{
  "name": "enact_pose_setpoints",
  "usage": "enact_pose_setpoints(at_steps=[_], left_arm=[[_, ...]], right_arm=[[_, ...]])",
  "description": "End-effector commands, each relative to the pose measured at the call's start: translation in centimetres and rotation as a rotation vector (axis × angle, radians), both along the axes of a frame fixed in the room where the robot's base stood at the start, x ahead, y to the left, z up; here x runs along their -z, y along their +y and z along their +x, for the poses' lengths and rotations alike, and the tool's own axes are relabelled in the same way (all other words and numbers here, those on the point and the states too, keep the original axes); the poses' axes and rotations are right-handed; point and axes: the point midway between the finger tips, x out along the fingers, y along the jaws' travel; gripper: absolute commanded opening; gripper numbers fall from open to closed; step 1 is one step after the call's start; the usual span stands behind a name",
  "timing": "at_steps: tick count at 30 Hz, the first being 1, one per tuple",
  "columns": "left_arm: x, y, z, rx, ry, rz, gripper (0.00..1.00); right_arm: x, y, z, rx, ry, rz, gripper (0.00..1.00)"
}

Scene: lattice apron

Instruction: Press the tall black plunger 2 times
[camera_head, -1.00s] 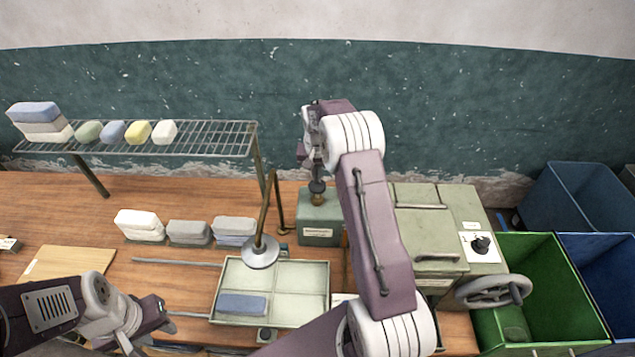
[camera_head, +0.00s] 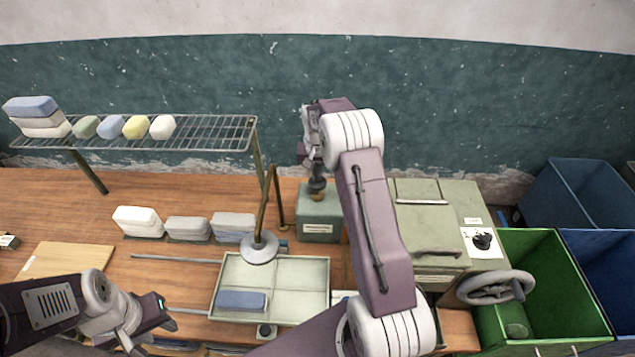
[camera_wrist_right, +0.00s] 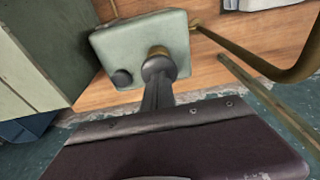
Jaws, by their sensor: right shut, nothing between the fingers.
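The tall black plunger (camera_head: 317,184) stands on a green box (camera_head: 318,222) behind the tray, with a brass collar below its dark cap. My right gripper (camera_head: 316,172) is above it, pointing down, its fingers shut and empty. In the right wrist view the shut fingers (camera_wrist_right: 158,92) reach the plunger's cap (camera_wrist_right: 157,64) and seem to touch it; the contact is partly hidden. A shorter black knob (camera_wrist_right: 121,78) sits beside it on the same box. My left gripper (camera_head: 163,312) is at the lower left, away from the box; its jaw opening is unclear.
A brass-coloured bent stand with a round disc (camera_head: 259,247) is left of the box, over the tray (camera_head: 302,283). A green cabinet (camera_head: 430,215) with a handwheel (camera_head: 497,287) stands to the right. A wire shelf (camera_head: 205,133) holds several soaps at the left.

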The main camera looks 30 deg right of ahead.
Motion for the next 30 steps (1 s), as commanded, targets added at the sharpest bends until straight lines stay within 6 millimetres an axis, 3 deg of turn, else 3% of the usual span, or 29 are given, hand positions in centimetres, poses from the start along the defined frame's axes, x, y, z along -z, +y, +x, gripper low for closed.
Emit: enact_pose_setpoints(at_steps=[12, 30], left_arm=[[1.5, 0.0, 0.0, 0.000, 0.000, 0.000, 0.36], [-1.9, 0.0, 0.0, 0.000, 0.000, 0.000, 0.36]], right_arm=[[2.5, 0.0, -0.2, 0.000, 0.006, 0.001, 0.00], [-1.7, 0.0, -0.1, 0.000, 0.003, 0.001, 0.00]])
